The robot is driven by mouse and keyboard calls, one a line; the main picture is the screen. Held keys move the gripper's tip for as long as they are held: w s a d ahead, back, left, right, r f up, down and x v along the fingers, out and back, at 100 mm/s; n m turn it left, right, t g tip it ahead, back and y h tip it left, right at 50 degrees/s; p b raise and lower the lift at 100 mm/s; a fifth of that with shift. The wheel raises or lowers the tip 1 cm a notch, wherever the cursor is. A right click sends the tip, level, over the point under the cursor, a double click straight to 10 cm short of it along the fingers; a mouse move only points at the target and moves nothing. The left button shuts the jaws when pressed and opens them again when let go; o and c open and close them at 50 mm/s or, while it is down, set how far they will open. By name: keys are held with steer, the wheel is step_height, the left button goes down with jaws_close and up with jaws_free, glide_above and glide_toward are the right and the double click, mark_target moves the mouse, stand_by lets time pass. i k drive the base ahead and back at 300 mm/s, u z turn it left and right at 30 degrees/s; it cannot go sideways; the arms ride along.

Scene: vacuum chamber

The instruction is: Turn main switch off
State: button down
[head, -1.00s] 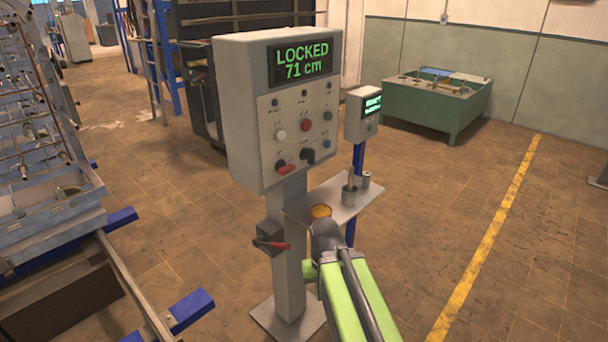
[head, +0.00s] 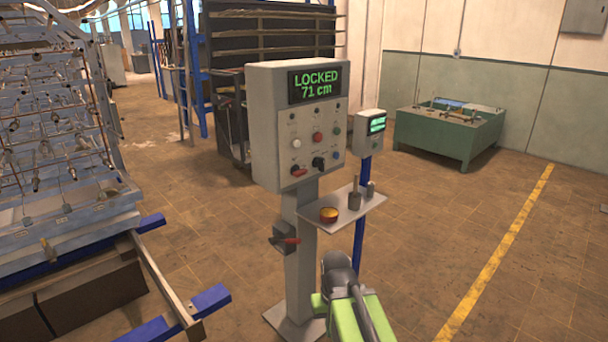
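A grey control cabinet (head: 262,130) stands upright on a post, and its display (head: 314,84) reads "LOCKED 71 cm". Its face carries several small buttons, a red-handled switch (head: 299,171) at lower left and a black rotary knob (head: 318,163) beside it. A grey box with a red lever (head: 286,240) sits lower on the post, the lever sticking out to the right. I cannot tell by label which is the main switch. My green arm's dark front joint shows at bottom centre, apart from the controls in the picture. My gripper is not visible.
A small shelf (head: 366,203) right of the post holds a yellow-orange round item (head: 329,214) and metal cups. A second small display box (head: 369,134) stands behind. A rack with blue-ended beams (head: 210,299) is at left.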

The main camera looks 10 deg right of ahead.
mark_target(295, 171)
steer(key=u, duration=0.1)
steer(key=i, duration=0.9)
steer(key=u, duration=0.75)
steer(key=k, duration=0.5)
steer(key=u, duration=0.4)
steer(key=i, duration=0.5)
